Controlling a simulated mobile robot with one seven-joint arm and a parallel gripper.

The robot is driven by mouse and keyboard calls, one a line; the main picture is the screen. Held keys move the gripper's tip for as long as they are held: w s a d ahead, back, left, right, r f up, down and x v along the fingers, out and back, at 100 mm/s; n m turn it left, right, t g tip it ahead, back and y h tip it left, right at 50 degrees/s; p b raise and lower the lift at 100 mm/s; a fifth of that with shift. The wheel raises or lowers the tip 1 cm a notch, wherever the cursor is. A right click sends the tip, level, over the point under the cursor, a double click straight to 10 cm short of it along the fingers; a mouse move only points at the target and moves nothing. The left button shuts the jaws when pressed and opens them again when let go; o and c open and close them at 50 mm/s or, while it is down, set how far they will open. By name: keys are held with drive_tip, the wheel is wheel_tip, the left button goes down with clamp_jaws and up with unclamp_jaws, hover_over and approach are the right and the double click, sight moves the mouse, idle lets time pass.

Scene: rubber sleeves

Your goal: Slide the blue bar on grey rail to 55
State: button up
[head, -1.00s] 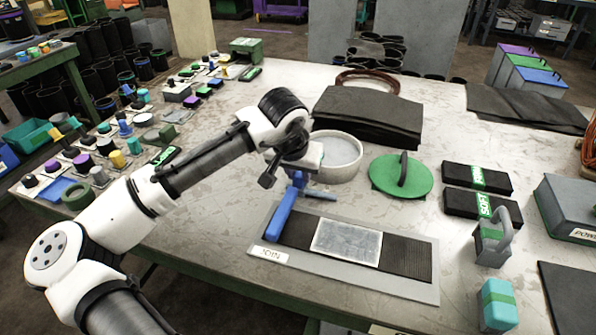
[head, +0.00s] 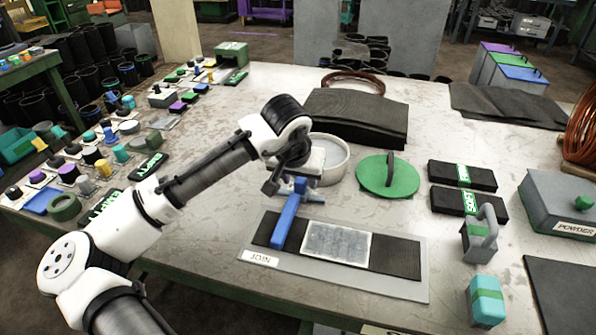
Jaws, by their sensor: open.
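The blue bar (head: 290,220) lies across the left part of a dark ribbed strip on a grey plate (head: 345,283) labelled JOIN. Its far end rises beneath my gripper (head: 286,186), which is open. I cannot tell whether the fingers touch the bar. A short slim grey-blue piece (head: 316,197) shows to the right of the bar's far end and may be part of the rail; the rest is hidden. No scale marks or 55 can be read. A pale sheet (head: 336,243) lies on the strip to the right of the bar, with a small gap.
A white round bowl (head: 337,158) stands close behind my gripper. A green disc with a handle (head: 388,176), black blocks (head: 462,176) and a grey handled tool (head: 480,235) are to the right. Many small pots and caps crowd the left side. Dark folded sheets (head: 356,115) lie behind.

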sight(292, 206)
drive_tip(key=v, duration=1.3)
drive_tip(key=shift+s+r, duration=0.2)
drive_tip(key=shift+r, duration=0.1)
